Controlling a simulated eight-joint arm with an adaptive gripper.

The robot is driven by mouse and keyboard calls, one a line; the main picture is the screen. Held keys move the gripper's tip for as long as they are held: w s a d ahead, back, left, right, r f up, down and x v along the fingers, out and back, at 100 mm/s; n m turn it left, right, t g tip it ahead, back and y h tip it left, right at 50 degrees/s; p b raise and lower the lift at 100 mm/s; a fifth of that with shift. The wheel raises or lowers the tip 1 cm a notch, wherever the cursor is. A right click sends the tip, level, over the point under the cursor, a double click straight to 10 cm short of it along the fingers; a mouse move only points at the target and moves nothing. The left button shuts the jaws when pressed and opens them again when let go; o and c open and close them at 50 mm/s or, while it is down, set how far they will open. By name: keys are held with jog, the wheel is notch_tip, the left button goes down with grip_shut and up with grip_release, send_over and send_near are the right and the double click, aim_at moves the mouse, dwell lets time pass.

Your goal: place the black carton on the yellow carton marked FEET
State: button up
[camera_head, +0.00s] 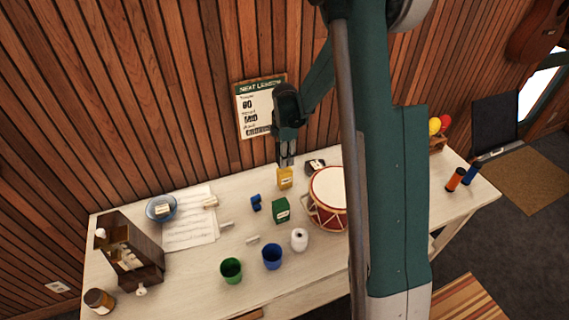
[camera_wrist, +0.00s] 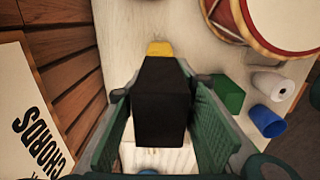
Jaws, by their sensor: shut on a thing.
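My gripper (camera_wrist: 160,92) is shut on the black carton (camera_wrist: 161,108), which sits between the two green fingers in the wrist view. In the head view my gripper (camera_head: 287,158) hangs above the yellow carton (camera_head: 285,178), near the wall side of the table; the black carton cannot be made out clearly there. The yellow carton also shows in the wrist view (camera_wrist: 159,47), just past the far edge of the black carton, which hides part of it. Its lettering is too small to read. I cannot tell the height gap between the cartons.
A red-and-white drum (camera_head: 329,190) stands right of the yellow carton, with a small dark labelled object (camera_head: 316,167) behind. A green carton (camera_head: 281,211), white cylinder (camera_head: 299,240), blue cup (camera_head: 272,256) and green cup (camera_head: 231,270) stand nearer the front. The slatted wall is close behind.

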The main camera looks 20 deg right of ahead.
jog(key=shift+f, duration=1.65)
jog(key=shift+f, duration=0.15)
jog(key=o, duration=0.9)
jog(key=shift+r, duration=6.15)
